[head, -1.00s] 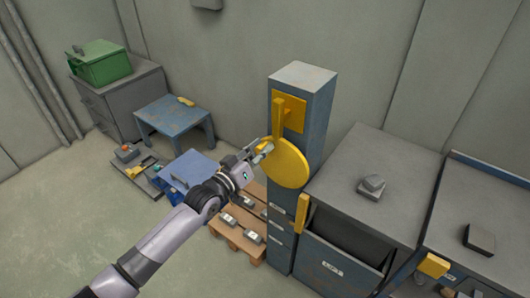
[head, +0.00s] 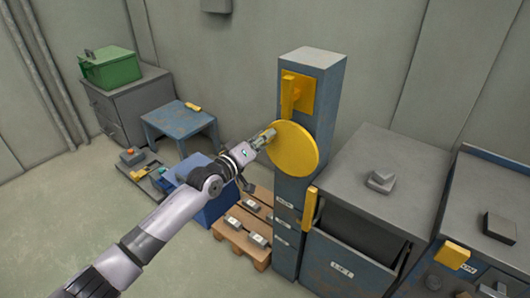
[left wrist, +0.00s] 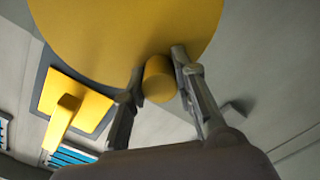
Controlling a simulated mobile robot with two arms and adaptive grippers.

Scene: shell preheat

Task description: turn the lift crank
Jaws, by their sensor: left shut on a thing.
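The lift crank is a yellow disc (head: 300,152) on the side of a tall blue-grey column (head: 312,100). Its handle is a short yellow peg (left wrist: 158,82) standing out near the disc's rim in the left wrist view, where the disc (left wrist: 120,30) also fills the top. My left gripper (head: 267,135) is at the disc's upper left edge in the head view. Its two fingers (left wrist: 159,68) are shut on the peg, one on each side. In the head view the gripper hides the peg. My right gripper is in neither view.
A yellow lever (head: 288,97) on a yellow plate sits above the disc. Right of the column stands a grey cabinet (head: 365,185) with a yellow handle (head: 309,208). A pallet (head: 232,238) with several grey blocks and a blue box (head: 205,205) are at lower left.

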